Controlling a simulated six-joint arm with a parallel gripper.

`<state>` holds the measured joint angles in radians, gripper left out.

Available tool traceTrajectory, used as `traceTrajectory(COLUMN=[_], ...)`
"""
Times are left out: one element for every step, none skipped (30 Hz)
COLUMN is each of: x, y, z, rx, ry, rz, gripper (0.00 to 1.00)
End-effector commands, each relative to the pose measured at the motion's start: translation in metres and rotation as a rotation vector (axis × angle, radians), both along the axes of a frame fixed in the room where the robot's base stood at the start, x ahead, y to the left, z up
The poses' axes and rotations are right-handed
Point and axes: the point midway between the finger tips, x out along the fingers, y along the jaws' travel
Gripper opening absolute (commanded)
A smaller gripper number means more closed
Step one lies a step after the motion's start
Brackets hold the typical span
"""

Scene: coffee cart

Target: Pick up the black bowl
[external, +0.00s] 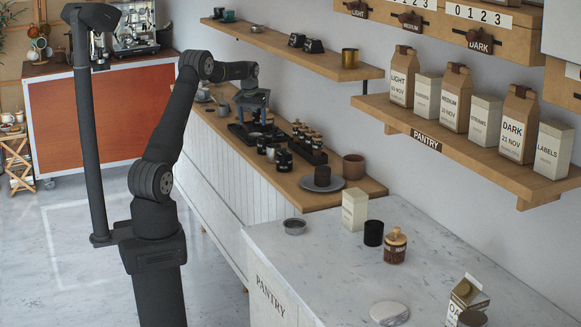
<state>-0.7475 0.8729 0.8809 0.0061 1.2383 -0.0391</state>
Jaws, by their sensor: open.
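My gripper (252,112) is over the wooden counter along the wall, above a dark stand or tray (243,133) with small dark items. It is small in view, its jaws are open, and I cannot make out anything held between them.
The wooden counter (353,193) holds several dark jars (284,163), a dark plate (322,184) with a cup, and a brown pot (353,167). A wall shelf (283,44) runs above it. The marble counter (325,262) has a carton (354,209) and a wooden-lidded jar (395,247).

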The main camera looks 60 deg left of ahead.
Motion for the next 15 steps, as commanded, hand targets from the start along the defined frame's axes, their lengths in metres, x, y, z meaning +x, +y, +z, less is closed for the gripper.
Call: traceTrajectory(x=[0.001,0.001,0.001,0.001,0.002,0.002,0.002,0.002,0.003,0.004,0.005,0.006,0.007,0.008,0.008], y=[0.0,0.001,0.001,0.001,0.001,0.001,0.001,0.0,0.0,-0.001,-0.001,-0.002,-0.003,-0.003,-0.003], z=[-0.006,-0.008,-0.01,-0.012,-0.013,-0.014,-0.015,-0.017,-0.021,-0.024,-0.028,-0.035,-0.039,-0.044,-0.05], rx=[-0.001,-0.001,0.0,0.0,0.001,0.0,0.0,-0.001,-0.001,-0.001,-0.001,-0.002,-0.002,-0.002,-0.001], ry=[0.001,0.001,0.0,0.0,-0.001,0.0,0.0,0.001,0.001,0.001,0.001,0.002,0.002,0.002,0.001], rz=[0.0,0.0,0.0,0.0,0.0,0.0,0.0,0.0,0.0,0.0,0.0,0.0,-0.001,-0.001,0.0], gripper=[0.78,0.78,0.78,0.78,0.78,0.78,0.78,0.78,0.78,0.78,0.78,0.78,0.78,0.78,0.78])
